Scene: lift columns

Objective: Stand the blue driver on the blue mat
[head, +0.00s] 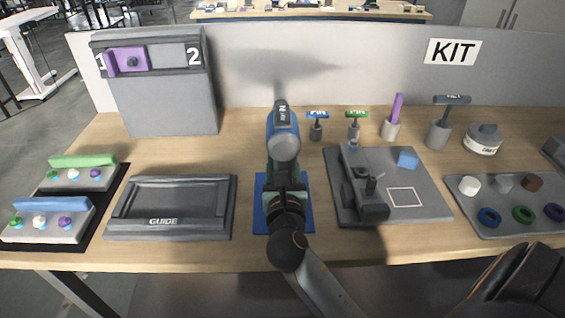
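The blue driver (283,128) is upright over the blue mat (262,218), its blue body at the top with a grey rounded end towards me. My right gripper (286,184) is at the driver's handle below the body and looks shut on it; my wrist covers much of the fingers. The driver's foot is hidden, so I cannot tell whether it touches the mat. The mat shows on both sides of my wrist. My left gripper is not in view.
A grey GUIDE tray (168,235) lies left of the mat. A grey fixture plate (420,207) with a blue block (408,159) lies right. Small tools, including a blue T-handle (318,115), stand in holders behind. A grey stand (172,105) is back left.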

